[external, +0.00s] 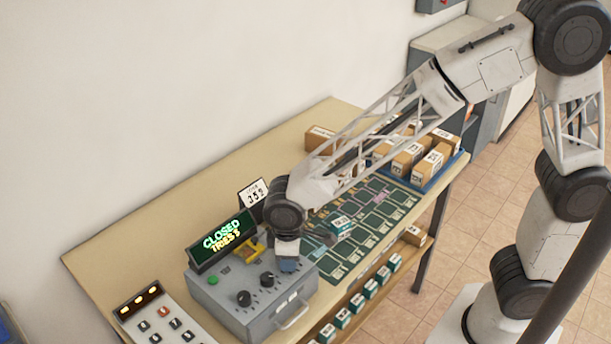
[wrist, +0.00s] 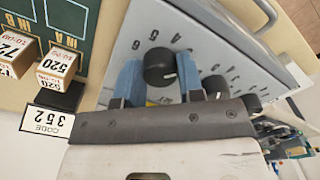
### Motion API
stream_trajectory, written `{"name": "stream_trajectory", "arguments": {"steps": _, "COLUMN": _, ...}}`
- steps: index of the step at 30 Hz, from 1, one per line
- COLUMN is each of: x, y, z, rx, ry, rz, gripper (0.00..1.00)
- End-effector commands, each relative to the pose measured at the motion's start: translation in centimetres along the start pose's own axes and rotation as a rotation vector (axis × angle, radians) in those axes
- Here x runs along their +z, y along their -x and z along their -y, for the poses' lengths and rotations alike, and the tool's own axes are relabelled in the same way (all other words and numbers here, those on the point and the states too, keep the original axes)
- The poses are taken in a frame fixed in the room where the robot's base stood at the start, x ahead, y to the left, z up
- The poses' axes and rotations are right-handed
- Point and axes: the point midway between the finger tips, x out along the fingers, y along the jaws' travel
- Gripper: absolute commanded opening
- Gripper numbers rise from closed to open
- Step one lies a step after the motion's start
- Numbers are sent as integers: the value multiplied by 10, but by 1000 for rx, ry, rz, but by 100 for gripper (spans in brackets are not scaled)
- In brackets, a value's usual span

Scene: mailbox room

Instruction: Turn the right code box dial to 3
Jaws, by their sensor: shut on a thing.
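The grey code box (external: 240,315) stands on the table with its dials on the top panel. My gripper (external: 288,263) is lowered over the right end of this panel and hides the right dial in the external view. In the wrist view, the blue fingers of my gripper (wrist: 160,80) are shut around the black right dial (wrist: 159,66), one on each side. A pale mark shows on the dial, but I cannot tell which number it points to. The middle dial (external: 267,279) and left dial (external: 243,298) are free.
A display (external: 222,241) reading CLOSED stands behind the box, and a card (external: 254,194) shows code 352. A handle (external: 292,316) juts from the box front. A button panel (external: 160,320) lies left; a dark mat (external: 345,255) and parcels (external: 408,160) lie right.

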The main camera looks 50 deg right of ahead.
Motion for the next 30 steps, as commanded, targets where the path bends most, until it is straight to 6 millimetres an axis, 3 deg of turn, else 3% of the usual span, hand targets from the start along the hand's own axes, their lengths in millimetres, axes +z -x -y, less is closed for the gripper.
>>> {"name": "stream_trajectory", "arguments": {"steps": 6, "x": 1, "y": 0, "z": 0, "rx": 0, "ry": -1, "rz": 1, "gripper": 12}}
{"name": "stream_trajectory", "arguments": {"steps": 7, "x": 1, "y": 0, "z": 0, "rx": 0, "ry": -1, "rz": 1, "gripper": 40}}
{"name": "stream_trajectory", "arguments": {"steps": 11, "x": 0, "y": 0, "z": 0, "rx": 0, "ry": -2, "rz": 1, "gripper": 60}}
{"name": "stream_trajectory", "arguments": {"steps": 23, "x": 0, "y": 3, "z": 0, "rx": 0, "ry": -2, "rz": 0, "gripper": 61}}
{"name": "stream_trajectory", "arguments": {"steps": 30, "x": 0, "y": 23, "z": 0, "rx": 0, "ry": -2, "rz": -2, "gripper": 61}}
